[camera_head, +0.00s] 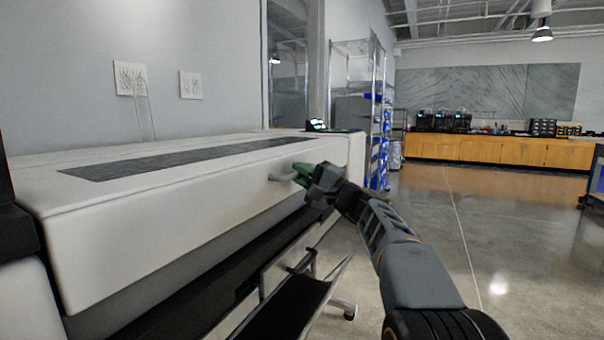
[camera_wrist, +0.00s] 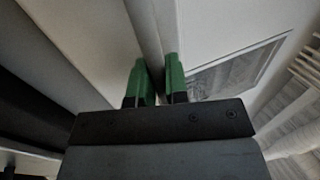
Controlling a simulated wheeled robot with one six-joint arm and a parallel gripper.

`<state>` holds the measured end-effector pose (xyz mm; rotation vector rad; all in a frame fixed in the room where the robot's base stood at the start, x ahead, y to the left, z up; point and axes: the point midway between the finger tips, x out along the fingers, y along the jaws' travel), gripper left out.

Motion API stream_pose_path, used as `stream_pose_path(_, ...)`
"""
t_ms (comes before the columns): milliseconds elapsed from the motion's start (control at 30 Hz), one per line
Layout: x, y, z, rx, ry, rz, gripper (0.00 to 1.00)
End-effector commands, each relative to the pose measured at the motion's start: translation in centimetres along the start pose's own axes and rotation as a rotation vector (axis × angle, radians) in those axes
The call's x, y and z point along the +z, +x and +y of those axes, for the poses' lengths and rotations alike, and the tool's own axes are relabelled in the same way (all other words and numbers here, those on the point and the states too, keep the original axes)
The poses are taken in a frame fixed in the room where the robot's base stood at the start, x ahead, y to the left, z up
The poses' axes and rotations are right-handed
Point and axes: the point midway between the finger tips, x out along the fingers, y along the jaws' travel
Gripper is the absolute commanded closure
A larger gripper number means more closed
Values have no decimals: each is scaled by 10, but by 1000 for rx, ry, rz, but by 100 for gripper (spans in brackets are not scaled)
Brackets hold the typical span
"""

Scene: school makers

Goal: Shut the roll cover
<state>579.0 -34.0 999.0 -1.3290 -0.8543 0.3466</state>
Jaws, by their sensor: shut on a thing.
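The roll cover (camera_head: 170,215) is the long white front and top of a wide-format printer, with a dark window strip (camera_head: 190,157) along its top. A grey handle (camera_head: 283,178) sticks out from its front near the right end. My gripper (camera_head: 303,172) is at that handle, with green fingertips. In the wrist view the green fingers (camera_wrist: 156,80) stand on either side of a pale bar, the handle (camera_wrist: 148,35), and are shut on it. A dark gap shows below the cover's lower edge in the head view. The exact contact is partly hidden by the fingers.
A dark catch tray (camera_head: 290,305) on a wheeled stand sits under the printer. A small lit control panel (camera_head: 318,125) is at its right end. A wire shelf (camera_head: 372,110) stands behind. Open floor (camera_head: 470,240) lies to the right, before a wooden counter (camera_head: 490,149).

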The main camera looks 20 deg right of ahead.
Motion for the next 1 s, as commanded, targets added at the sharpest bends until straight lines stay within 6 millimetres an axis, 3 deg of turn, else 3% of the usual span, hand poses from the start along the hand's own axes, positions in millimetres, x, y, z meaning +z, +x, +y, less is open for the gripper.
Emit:
stream_pose_path(33,-2,-2,11,18,10,0,83)
stream_pose_path(100,-2,-2,12,18,11,-1,76)
stream_pose_path(467,-2,-10,9,15,9,2,76)
stream_pose_path(1000,-2,-111,4,11,6,4,76)
